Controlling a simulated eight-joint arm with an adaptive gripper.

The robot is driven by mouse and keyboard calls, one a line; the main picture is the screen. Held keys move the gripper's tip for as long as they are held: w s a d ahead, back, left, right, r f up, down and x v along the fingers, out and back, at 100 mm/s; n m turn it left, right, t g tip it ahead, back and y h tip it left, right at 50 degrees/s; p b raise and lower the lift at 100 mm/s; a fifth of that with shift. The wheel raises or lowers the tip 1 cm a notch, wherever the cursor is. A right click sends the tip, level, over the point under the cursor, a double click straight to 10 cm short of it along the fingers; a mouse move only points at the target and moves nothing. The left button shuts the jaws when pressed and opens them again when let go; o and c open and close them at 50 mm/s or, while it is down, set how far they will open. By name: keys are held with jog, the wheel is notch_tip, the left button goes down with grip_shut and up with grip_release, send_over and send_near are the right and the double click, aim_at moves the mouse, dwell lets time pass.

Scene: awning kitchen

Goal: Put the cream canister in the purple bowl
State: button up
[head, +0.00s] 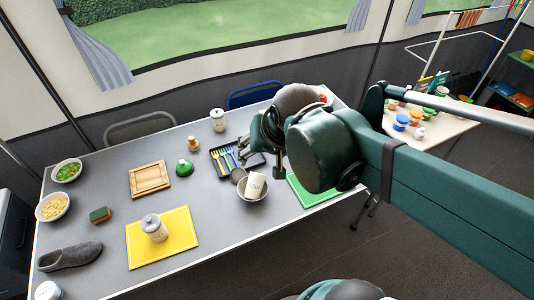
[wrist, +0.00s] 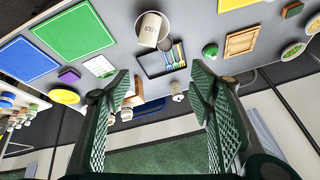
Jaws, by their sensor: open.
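A cream canister (head: 255,184) with dark lettering on its side leans tilted inside a round bowl (head: 250,201) that looks greyish purple, near the table's front edge. In the wrist view the canister (wrist: 150,28) lies within the bowl's rim (wrist: 167,22) at the top. My gripper (wrist: 161,82) is open, with nothing between its fingers. In the head view my gripper (head: 278,160) is above the table, behind and right of the bowl, apart from the canister. My arm hides part of the table there.
A black tray (head: 216,158) with colourful cutlery is behind the bowl. A lidded canister (head: 154,226) stands on a yellow mat (head: 178,246); another (head: 217,119) stands at the back. A wooden board (head: 149,179) and food bowls (head: 53,207) are left. A green mat (head: 308,197) lies right.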

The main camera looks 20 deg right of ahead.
jog(key=shift+s+d+r+n+t, duration=0.1)
jog(key=shift+s+r+n+t, duration=0.4)
jog(key=shift+n, duration=0.55)
jog(key=shift+s+d+r+n+t, duration=0.1)
jog(key=shift+s+r+n+t, duration=0.1)
jog(key=shift+s+r+n, duration=0.55)
